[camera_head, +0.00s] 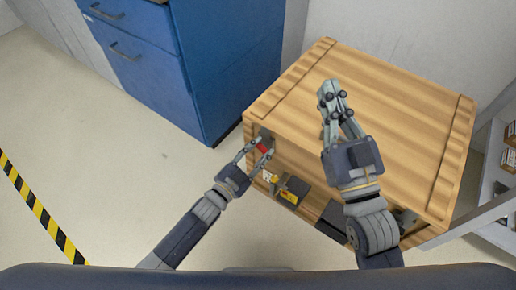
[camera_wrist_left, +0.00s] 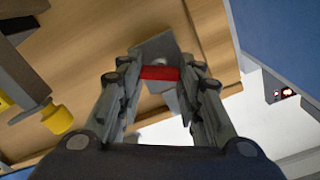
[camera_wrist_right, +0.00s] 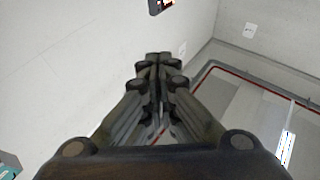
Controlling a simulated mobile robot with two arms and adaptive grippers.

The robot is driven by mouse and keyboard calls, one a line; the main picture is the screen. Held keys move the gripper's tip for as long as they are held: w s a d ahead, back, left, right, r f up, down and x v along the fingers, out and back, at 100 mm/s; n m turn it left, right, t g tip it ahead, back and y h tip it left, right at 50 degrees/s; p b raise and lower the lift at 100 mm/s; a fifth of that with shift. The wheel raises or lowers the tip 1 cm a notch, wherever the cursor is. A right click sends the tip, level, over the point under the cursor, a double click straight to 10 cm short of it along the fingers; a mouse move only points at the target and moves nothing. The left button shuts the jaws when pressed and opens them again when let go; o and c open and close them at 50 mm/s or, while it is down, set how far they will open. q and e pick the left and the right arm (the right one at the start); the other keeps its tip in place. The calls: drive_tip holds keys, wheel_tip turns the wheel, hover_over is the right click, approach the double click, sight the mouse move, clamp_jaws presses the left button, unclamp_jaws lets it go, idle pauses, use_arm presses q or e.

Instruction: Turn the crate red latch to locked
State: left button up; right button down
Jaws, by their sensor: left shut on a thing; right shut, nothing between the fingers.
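The wooden crate (camera_head: 385,110) stands in the middle right of the head view. The red latch (camera_head: 262,148) is on its front face near the left corner. In the left wrist view the red latch (camera_wrist_left: 160,73) lies between my left fingertips, with a grey metal plate (camera_wrist_left: 155,47) behind it. My left gripper (camera_head: 257,150) is shut on the red latch; it also shows in the left wrist view (camera_wrist_left: 158,82). My right gripper (camera_head: 330,95) is shut and empty above the crate's top; its fingers meet in the right wrist view (camera_wrist_right: 160,65).
A yellow-and-dark latch part (camera_head: 290,192) sits on the crate front, right of the red latch. A blue drawer cabinet (camera_head: 215,70) stands behind left. A shelf with boxes (camera_head: 507,160) is at the far right. The floor at left is clear, with a striped line (camera_head: 45,215).

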use_arm(q)
drive_tip(key=m, duration=0.2)
drive_tip(key=shift+m, duration=0.4)
drive_tip(key=shift+s+d+f+m, duration=0.1)
drive_tip(key=shift+f+m, duration=0.05)
drive_tip(key=shift+m, duration=3.45)
use_arm(e)
drive_tip(key=shift+s+a+r, duration=0.1)
drive_tip(key=shift+s+r, duration=0.05)
drive_tip(key=shift+r, duration=0.2)
use_arm(q)
drive_tip(key=o, duration=1.1)
drive_tip(key=shift+c, duration=0.2)
use_arm(e)
drive_tip(key=shift+f, duration=0.1)
use_arm(q)
drive_tip(key=v, duration=1.2)
